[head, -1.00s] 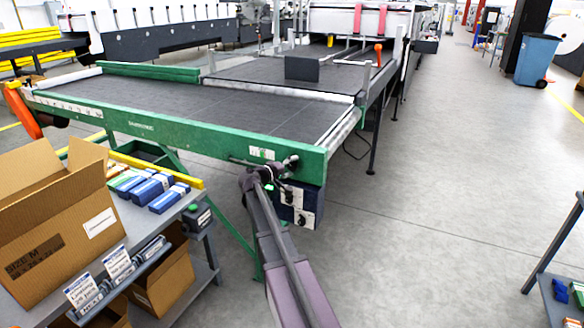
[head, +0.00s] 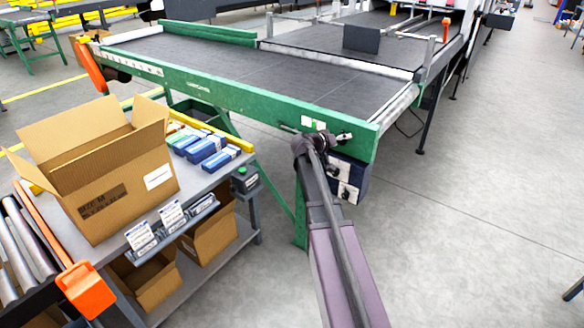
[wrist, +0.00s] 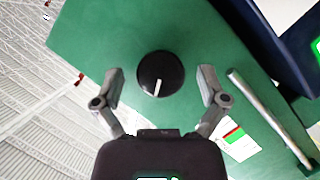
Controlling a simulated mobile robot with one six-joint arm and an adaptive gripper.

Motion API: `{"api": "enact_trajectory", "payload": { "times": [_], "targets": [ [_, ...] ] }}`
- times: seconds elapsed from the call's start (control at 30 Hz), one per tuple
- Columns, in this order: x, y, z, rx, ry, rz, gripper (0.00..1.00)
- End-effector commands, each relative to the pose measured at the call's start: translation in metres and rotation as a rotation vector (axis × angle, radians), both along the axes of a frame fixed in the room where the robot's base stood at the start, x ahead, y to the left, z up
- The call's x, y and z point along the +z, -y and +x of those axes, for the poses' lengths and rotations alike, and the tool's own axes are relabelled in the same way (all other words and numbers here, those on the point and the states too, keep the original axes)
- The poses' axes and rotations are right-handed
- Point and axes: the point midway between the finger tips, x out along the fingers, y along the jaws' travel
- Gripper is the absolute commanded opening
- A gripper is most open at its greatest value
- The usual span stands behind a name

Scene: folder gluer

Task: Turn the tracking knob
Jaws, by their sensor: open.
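The tracking knob (wrist: 160,72) is round and black with a white pointer line. It sits on the green side rail (wrist: 100,40) of the conveyor in the wrist view, its pointer aimed down and slightly left. My gripper (wrist: 162,78) is open, with one finger on each side of the knob and a visible gap to both. In the head view my arm reaches the near right end of the green rail (head: 240,98). I cannot make out the knob clearly there, and I cannot tell the gripper's depth relative to it.
A dark blue control box (head: 349,180) hangs below the rail, close to my arm. A grey bar handle (wrist: 270,120) and a white label lie right of the knob in the wrist view. A cart with an open cardboard box (head: 115,190) stands left.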

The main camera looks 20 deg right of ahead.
Motion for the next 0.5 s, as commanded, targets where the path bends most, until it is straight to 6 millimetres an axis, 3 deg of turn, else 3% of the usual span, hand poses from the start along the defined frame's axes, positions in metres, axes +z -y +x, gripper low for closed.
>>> {"api": "enact_trajectory", "payload": {
  "times": [0.5],
  "targets": [
    [0.022,-0.071,-0.02,0.003,-0.004,-0.002,0.93]
  ]
}}
